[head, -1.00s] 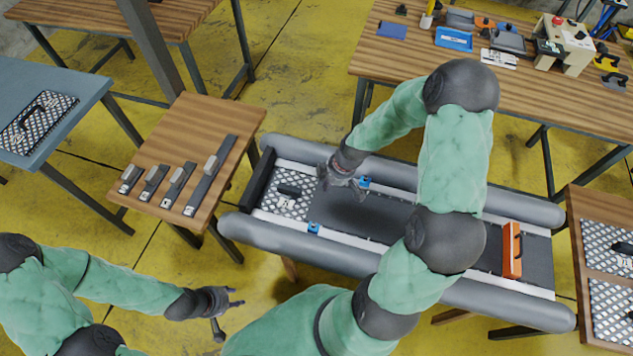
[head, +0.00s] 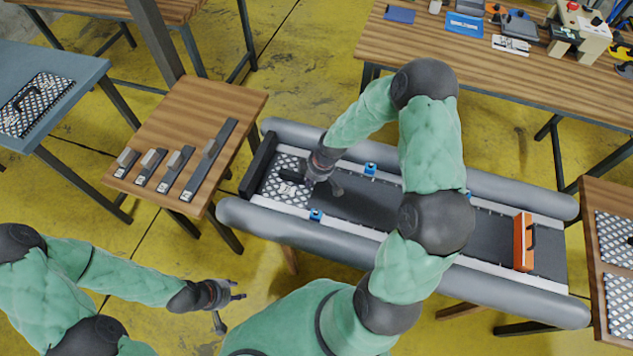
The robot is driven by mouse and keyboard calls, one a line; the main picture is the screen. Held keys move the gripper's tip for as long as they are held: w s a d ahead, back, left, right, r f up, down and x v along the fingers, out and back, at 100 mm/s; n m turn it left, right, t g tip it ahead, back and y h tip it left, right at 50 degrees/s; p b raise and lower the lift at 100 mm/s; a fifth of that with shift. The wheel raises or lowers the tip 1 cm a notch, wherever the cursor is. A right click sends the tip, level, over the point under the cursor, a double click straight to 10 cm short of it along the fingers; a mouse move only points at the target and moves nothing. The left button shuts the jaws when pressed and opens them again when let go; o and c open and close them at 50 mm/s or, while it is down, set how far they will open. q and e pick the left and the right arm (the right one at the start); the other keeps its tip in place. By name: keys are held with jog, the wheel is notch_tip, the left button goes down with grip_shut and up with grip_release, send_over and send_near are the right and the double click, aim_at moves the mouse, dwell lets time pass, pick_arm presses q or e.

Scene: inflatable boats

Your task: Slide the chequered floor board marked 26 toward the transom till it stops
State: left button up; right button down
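The chequered floor board (head: 281,192) lies in the grey inflatable boat, at its left end beside the black transom (head: 257,166). Its number is too small to read. A dark handle on it is partly hidden by my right gripper. From this angle I cannot tell whether the board touches the transom. My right gripper (head: 322,184) is low over the board's right edge, close to the handle; its fingers are partly hidden and I cannot tell whether they touch it. My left gripper (head: 234,308) is open and empty, in front of the boat.
Blue clips (head: 370,169) sit along the boat's inner sides. An orange board (head: 522,242) stands across its right part. More chequered boards lie on a blue-grey table (head: 65,62) and a right-hand wooden table (head: 596,262). A small table (head: 225,100) holds several metal strips.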

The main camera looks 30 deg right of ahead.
aim_at(302, 176)
jog(key=shift+a, duration=0.1)
jog(key=shift+w+a+b, duration=0.3)
jog(key=shift+w+a, duration=0.65)
jog(key=shift+w, duration=0.2)
pick_arm(q)
jog(key=shift+f, duration=0.25)
